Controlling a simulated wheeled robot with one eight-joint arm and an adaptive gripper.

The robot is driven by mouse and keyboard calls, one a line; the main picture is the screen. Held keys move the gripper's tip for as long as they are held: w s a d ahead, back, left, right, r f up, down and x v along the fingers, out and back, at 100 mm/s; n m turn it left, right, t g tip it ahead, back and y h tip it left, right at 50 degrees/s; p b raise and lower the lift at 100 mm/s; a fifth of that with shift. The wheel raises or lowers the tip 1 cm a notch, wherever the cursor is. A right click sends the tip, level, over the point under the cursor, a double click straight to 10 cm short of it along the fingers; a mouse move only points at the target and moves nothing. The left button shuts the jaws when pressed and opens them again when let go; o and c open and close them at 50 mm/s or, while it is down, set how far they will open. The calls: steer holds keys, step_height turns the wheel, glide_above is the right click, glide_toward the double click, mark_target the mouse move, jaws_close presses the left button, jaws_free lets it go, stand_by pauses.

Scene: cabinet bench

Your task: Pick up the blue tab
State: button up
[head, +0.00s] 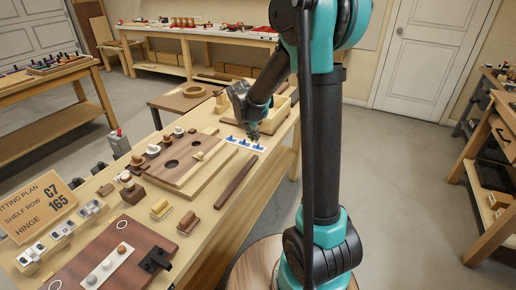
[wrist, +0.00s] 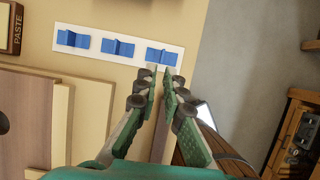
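A white strip (wrist: 88,52) bears three blue tabs in the wrist view: a left one (wrist: 73,39), a middle one (wrist: 117,47) and a right one (wrist: 162,56). In the head view the strip (head: 264,151) lies on the bench under my gripper (head: 253,134). In the wrist view my gripper (wrist: 160,70) has a narrow gap between its fingers, and nothing shows between them. The fingertips appear just below the right blue tab in the picture. Their height above it is hard to tell.
A dark brown bar (head: 236,181) lies near the bench's right edge. A wooden board with round holes (head: 171,166) lies left of the strip. A wooden tray (head: 283,108) stands behind my gripper. Several small blocks and knobs crowd the bench's left side.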

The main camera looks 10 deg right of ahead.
mark_target(257, 149)
steer(key=shift+x, duration=2.7)
steer(key=shift+d+r, duration=0.1)
steer(key=shift+d, duration=0.05)
jaws_close()
